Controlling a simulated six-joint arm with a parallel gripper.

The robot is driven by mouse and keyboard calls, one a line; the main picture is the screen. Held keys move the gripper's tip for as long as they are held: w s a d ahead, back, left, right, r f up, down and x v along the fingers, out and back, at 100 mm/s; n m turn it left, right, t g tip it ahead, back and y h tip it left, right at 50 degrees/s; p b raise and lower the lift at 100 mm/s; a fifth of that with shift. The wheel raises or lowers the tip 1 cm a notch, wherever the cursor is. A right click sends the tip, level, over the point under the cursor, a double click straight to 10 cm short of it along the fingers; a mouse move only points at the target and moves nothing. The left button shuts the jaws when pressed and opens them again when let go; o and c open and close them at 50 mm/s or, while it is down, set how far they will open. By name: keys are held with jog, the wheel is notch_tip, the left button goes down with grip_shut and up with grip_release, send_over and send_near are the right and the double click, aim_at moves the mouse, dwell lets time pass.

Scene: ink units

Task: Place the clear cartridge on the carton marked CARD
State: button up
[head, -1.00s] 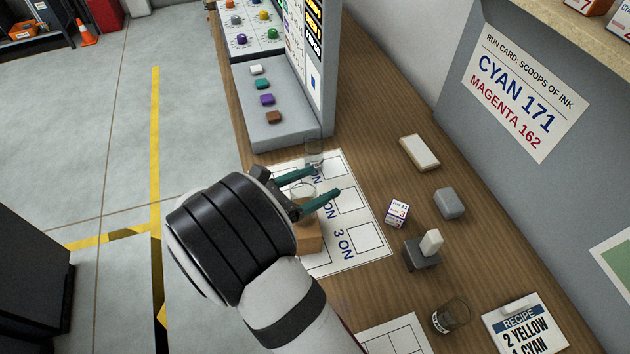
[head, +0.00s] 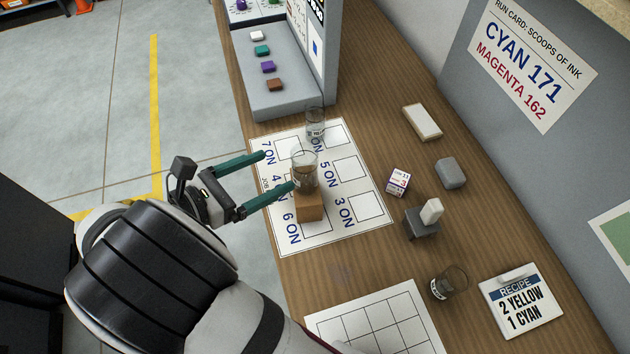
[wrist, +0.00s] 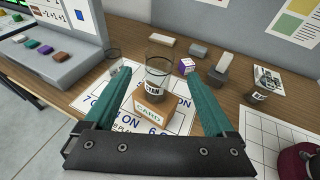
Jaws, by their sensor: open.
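The clear cartridge (head: 304,170) stands upright on top of the brown carton (head: 309,208), on the numbered white sheet. In the wrist view the carton (wrist: 150,112) shows the word CARD on its face, and the clear cartridge (wrist: 157,82) rests on it with a dark-lettered label. My gripper (head: 278,171) is open, with its two teal fingers to the left of the cartridge and apart from it in the head view. In the wrist view my gripper's fingers (wrist: 162,92) spread to either side, with nothing held between them.
Another clear cartridge (head: 315,124) stands at the sheet's far edge, and one (head: 449,282) near the recipe card (head: 521,300). A small printed box (head: 398,181) and grey blocks (head: 450,173) stand to the right. A grey button console (head: 285,100) is at the back.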

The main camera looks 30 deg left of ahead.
jog(key=w+d+r+m+g+h, duration=0.2)
jog(key=d+m+g, duration=0.35)
jog(key=d, duration=0.45)
jog(key=w+d+r+m+g+h, duration=0.15)
jog(key=d+m+g, duration=0.25)
jog(key=d+m, duration=0.45)
jog(key=s+d+m+g+y, duration=0.2)
jog(key=s+d+m+y, duration=0.3)
jog(key=m, duration=0.6)
jog(key=s+d+m+g+y, duration=0.2)
jog(key=s+d+m+y, duration=0.3)
jog(key=s+m, duration=0.3)
jog(key=d+m, duration=0.1)
jog(key=m, duration=0.3)
jog(key=shift+s+d+y, duration=0.15)
jog(key=shift+s+y, duration=0.1)
jog(key=shift+y, duration=0.1)
